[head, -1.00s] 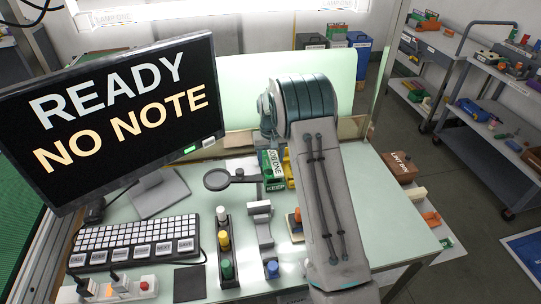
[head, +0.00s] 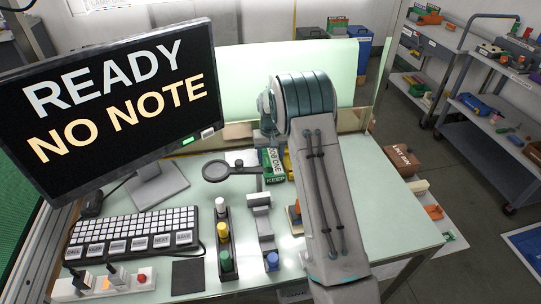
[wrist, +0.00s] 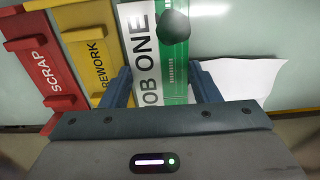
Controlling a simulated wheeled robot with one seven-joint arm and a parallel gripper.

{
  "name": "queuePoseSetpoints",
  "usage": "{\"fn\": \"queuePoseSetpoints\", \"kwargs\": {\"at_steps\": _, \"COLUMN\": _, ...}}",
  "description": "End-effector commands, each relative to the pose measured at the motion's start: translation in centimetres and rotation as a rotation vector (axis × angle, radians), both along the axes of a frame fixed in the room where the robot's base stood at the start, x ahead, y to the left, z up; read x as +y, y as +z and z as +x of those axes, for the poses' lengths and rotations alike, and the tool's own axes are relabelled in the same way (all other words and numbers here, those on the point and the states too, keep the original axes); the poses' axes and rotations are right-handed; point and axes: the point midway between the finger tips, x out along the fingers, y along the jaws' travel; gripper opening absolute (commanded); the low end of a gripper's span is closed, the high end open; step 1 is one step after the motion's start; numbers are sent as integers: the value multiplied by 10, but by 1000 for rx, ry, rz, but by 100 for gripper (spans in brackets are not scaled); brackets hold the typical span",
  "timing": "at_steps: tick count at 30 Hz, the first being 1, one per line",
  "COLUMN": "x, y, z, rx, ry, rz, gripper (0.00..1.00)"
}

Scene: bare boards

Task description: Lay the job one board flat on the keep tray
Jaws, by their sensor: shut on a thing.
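My gripper (wrist: 164,92) shows in the wrist view with its two blue fingers on either side of the job one board (wrist: 150,60), shut on it. The board is white and green, lettered "JOB ONE", with a dark rounded part on it. In the head view the board (head: 273,158) is at the green keep tray (head: 275,180), whose "KEEP" label shows at its front. The board covers much of the tray, and I cannot tell whether they touch. My arm hides the gripper in the head view.
The yellow rework tray (wrist: 92,50) and red scrap tray (wrist: 42,62) lie beside the board. A white sheet (wrist: 240,76) lies on its other side. A magnifier (head: 222,170) stands left of the keep tray. The monitor (head: 115,105) reads "READY NO NOTE". Bare bench (head: 385,215) lies right of my arm.

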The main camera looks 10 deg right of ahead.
Motion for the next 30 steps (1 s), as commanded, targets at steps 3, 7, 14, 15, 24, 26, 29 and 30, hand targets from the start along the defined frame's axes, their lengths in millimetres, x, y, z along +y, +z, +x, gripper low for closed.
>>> {"fn": "queuePoseSetpoints", "kwargs": {"at_steps": 3, "x": 0, "y": -3, "z": 0, "rx": 0, "ry": 0, "rz": 0, "gripper": 32}}
{"fn": "queuePoseSetpoints", "kwargs": {"at_steps": 7, "x": 0, "y": -3, "z": 0, "rx": 0, "ry": 0, "rz": 0, "gripper": 81}}
{"fn": "queuePoseSetpoints", "kwargs": {"at_steps": 14, "x": 0, "y": -3, "z": 0, "rx": 0, "ry": 0, "rz": 0, "gripper": 81}}
{"fn": "queuePoseSetpoints", "kwargs": {"at_steps": 15, "x": 0, "y": -2, "z": 0, "rx": 0, "ry": 0, "rz": 0, "gripper": 81}}
{"fn": "queuePoseSetpoints", "kwargs": {"at_steps": 24, "x": 0, "y": 37, "z": 1, "rx": -6, "ry": 0, "rz": 0, "gripper": 81}}
{"fn": "queuePoseSetpoints", "kwargs": {"at_steps": 26, "x": 0, "y": 51, "z": 1, "rx": -6, "ry": 0, "rz": 0, "gripper": 81}}
{"fn": "queuePoseSetpoints", "kwargs": {"at_steps": 29, "x": 0, "y": 75, "z": 1, "rx": -6, "ry": 0, "rz": 0, "gripper": 81}}
{"fn": "queuePoseSetpoints", "kwargs": {"at_steps": 30, "x": 0, "y": 84, "z": 1, "rx": -5, "ry": 0, "rz": 0, "gripper": 81}}
